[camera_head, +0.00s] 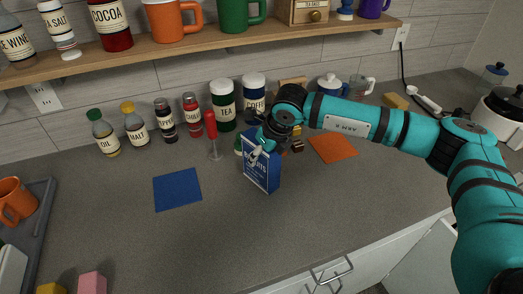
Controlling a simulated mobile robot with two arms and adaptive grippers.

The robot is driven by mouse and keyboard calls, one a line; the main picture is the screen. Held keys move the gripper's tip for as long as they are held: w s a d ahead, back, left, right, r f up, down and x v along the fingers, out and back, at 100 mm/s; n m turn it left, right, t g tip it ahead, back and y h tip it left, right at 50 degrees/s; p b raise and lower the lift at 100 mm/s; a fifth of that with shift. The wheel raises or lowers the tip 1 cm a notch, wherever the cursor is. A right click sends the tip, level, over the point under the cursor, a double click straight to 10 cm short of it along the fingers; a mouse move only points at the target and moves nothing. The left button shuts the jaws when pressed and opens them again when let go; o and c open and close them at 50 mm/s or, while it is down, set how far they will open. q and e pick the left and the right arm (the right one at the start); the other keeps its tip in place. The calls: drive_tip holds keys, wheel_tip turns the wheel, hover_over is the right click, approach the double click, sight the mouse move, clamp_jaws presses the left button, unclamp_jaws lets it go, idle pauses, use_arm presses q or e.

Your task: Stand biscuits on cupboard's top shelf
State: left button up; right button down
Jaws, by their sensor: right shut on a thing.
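The biscuits box (262,170) is dark blue with pale lettering and stands roughly upright at the middle of the counter. My right gripper (266,142) comes from the right and is shut on the top of the box. I cannot tell whether the box's base touches the counter. My left gripper is not in view. A white cupboard (424,258) lies below the counter at the lower right, and its front looks swung out. Its inside shelves are not clearly seen.
Behind the box stand a tea canister (223,104), a coffee canister (254,92), a red-handled tool (212,128) and several bottles. A blue mat (177,189) and an orange mat (333,147) lie on the counter (190,245). The front middle counter is clear. A wooden wall shelf (200,40) runs above.

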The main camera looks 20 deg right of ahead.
drive_tip(key=c, duration=0.7)
unclamp_jaws()
drive_tip(key=shift+f, duration=0.1)
